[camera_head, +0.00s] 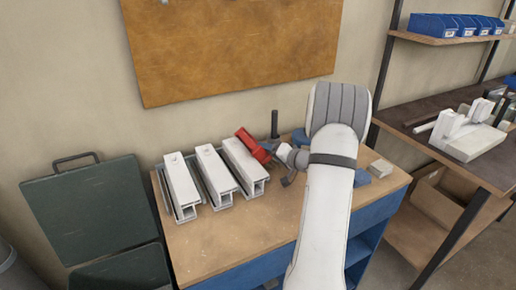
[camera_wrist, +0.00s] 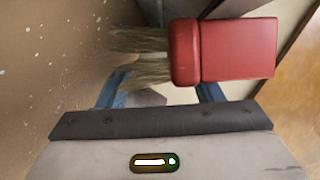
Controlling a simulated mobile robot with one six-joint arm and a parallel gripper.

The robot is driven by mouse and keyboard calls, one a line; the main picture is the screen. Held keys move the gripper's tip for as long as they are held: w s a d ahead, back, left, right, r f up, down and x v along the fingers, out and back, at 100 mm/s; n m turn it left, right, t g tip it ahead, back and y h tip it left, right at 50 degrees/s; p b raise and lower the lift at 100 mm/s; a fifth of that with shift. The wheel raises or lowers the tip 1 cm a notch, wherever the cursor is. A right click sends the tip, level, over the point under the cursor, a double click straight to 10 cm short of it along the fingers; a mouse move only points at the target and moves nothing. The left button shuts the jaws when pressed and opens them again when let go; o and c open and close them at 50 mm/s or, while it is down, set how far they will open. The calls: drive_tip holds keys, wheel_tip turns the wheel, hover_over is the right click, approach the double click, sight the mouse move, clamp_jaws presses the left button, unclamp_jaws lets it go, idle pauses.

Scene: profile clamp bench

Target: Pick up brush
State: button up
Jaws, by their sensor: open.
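The brush has a red block-shaped body (camera_wrist: 238,50) and pale bristles (camera_wrist: 140,62) pointing left in the wrist view. In the head view its red body (camera_head: 252,144) is tilted, close to the right-hand white profile. My gripper (camera_head: 282,166) is open, just right of and close to the brush. In the wrist view, the blue fingers (camera_wrist: 160,90) show on either side below the brush, and the red body covers part of the right finger. I cannot tell whether the fingers touch the brush.
White profiles (camera_head: 216,171) lie in a row on the wooden bench (camera_head: 222,240). A dark upright post (camera_head: 274,124) stands behind the brush. A small pale block (camera_head: 381,168) lies at the bench's right. A shelf rack (camera_head: 440,38) with blue bins stands further right.

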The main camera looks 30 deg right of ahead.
drive_tip(key=shift+x, duration=0.8)
drive_tip(key=shift+s, duration=0.1)
drive_tip(key=shift+c, duration=0.2)
drive_tip(key=c, duration=0.8)
drive_tip(key=shift+r, duration=0.1)
wheel_tip(320, 180, up, 18)
drive_tip(key=shift+b, duration=0.3)
